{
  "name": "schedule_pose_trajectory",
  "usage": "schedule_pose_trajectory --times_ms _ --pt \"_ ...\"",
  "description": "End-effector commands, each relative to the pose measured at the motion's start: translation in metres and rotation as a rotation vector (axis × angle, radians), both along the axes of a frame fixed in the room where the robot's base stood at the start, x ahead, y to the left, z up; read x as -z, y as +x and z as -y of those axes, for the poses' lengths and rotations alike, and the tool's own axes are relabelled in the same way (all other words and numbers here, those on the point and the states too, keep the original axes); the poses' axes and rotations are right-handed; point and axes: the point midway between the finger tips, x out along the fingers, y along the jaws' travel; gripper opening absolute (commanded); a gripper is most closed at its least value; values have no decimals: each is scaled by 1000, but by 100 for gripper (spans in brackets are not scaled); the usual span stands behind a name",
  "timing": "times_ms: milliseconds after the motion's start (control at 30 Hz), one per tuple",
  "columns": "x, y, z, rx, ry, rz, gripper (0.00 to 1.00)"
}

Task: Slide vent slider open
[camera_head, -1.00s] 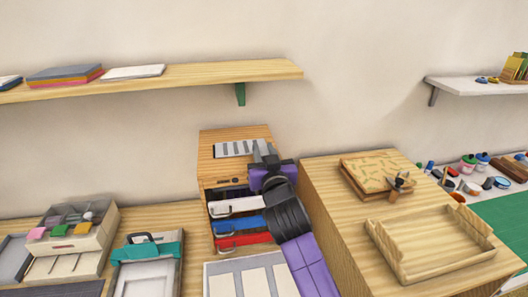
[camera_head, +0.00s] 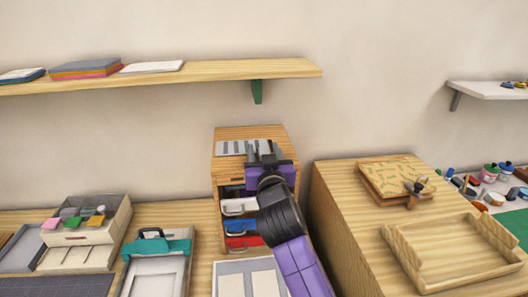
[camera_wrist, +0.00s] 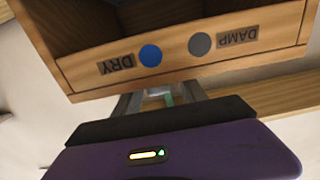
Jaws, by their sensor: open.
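A wooden cabinet (camera_head: 220,168) stands on the bench with a slatted grey-and-white vent panel (camera_head: 232,147) on its top. I take this panel to be the vent slider; its moving part cannot be made out. My gripper (camera_head: 264,150) is over the right part of the cabinet top, at the panel's right end, and covers part of it. The wrist view shows an upside-down wooden front (camera_wrist: 255,55) with DRY and DAMP labels, a blue dot and a grey dot. My open gripper (camera_wrist: 162,99) lies beyond this front's edge, its fingertips partly hidden. Contact cannot be told.
White, blue and red drawers (camera_head: 240,225) are stacked in the cabinet below my arm. A taller wooden block with a tray (camera_head: 392,238) stands close on the right. A wall shelf (camera_head: 200,76) is above. A teal-clamped frame (camera_head: 178,246) lies to the left.

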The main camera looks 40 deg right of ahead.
Motion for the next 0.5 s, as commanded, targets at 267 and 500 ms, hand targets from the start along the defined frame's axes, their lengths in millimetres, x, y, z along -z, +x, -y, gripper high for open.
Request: schedule_pose_trajectory --times_ms 267,500 --pt "2 -18 -13 -2 0 0 49" --pt "2 -50 -35 -2 0 0 49"
